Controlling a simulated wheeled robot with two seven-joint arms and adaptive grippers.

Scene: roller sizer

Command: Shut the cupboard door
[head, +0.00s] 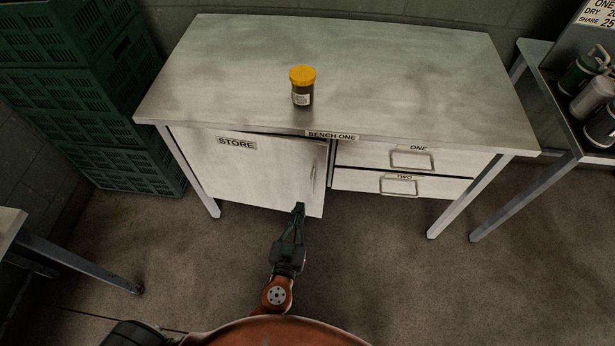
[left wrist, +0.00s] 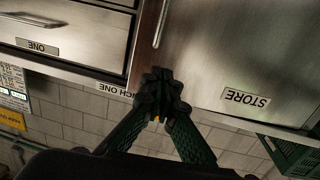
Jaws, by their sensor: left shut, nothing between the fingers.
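The cupboard door (head: 255,170), a pale metal panel labelled STORE, is at the left of the bench front. It looks nearly shut, with its handle edge slightly out and a dark gap beside the drawers. Its upright handle (head: 314,180) is near its right edge. My left gripper (head: 299,207) is shut and empty, with its tips over the door's lower right part, left of the handle. I cannot tell if they touch. In the left wrist view, the fingertips (left wrist: 158,90) show in front of the door (left wrist: 215,60) and its handle (left wrist: 160,24). My right gripper is out of view.
The bench top (head: 400,70) holds a jar with a yellow lid (head: 302,86). Two shut drawers (head: 405,170) are right of the door. Green crates (head: 80,100) stand at the left, and a side table with flasks (head: 590,95) at the right. The floor in front is clear.

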